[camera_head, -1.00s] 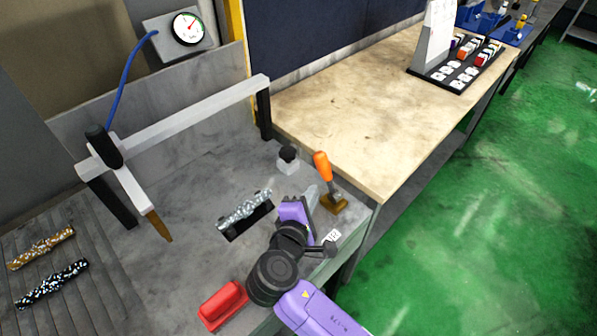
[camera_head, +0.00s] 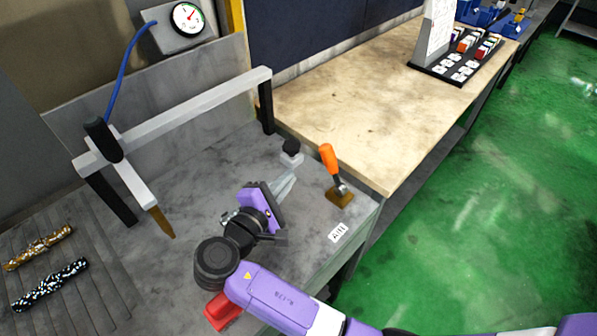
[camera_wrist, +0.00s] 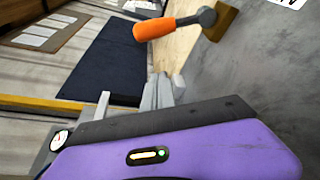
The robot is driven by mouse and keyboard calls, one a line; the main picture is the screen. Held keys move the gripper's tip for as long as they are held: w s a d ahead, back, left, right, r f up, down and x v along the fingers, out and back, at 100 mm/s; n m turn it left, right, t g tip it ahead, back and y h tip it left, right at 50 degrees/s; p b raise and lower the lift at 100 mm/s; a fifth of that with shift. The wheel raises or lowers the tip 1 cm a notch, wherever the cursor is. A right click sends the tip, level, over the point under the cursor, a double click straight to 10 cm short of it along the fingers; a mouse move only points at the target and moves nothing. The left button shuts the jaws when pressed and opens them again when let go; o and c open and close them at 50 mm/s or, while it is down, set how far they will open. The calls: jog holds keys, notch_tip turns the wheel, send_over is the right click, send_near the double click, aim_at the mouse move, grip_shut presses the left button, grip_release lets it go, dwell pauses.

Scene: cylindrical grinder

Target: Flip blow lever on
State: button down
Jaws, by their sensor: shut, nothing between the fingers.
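The lever has an orange handle (camera_head: 329,158) on a grey joint and a brown base (camera_head: 339,197), near the bench's right corner. The handle leans up and slightly left in the head view. In the wrist view the orange handle (camera_wrist: 154,28) lies above my fingers, pointing left from its joint and brown base. My gripper (camera_head: 291,181) is shut and empty, left of the lever and apart from it, close to the black-knobbed block. Its grey fingers also show in the wrist view (camera_wrist: 164,88), below the handle.
A black knob on a light block (camera_head: 290,153) stands just beyond my fingertips. A white label (camera_head: 338,232) lies near the bench edge. A red block (camera_head: 222,312) is beside my arm. A white bar frame (camera_head: 195,112) spans the left side. A pale table (camera_head: 370,110) adjoins.

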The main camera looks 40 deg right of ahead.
aim_at(332, 168)
jog(key=b+x, duration=0.2)
jog(key=x, duration=0.2)
jog(key=b+x, duration=0.1)
jog(key=x, duration=0.3)
jog(key=shift+f+b, duration=0.25)
jog(key=shift+b, duration=0.1)
jog(key=shift+d+r, duration=0.15)
jog(key=shift+d, duration=0.45)
jog(key=s+r, duration=0.1)
jog(key=s+r+p, duration=0.1)
jog(key=s, duration=0.1)
jog(key=shift+s+p, duration=0.1)
jog(key=shift+p, duration=0.2)
jog(key=shift+s+a, duration=0.1)
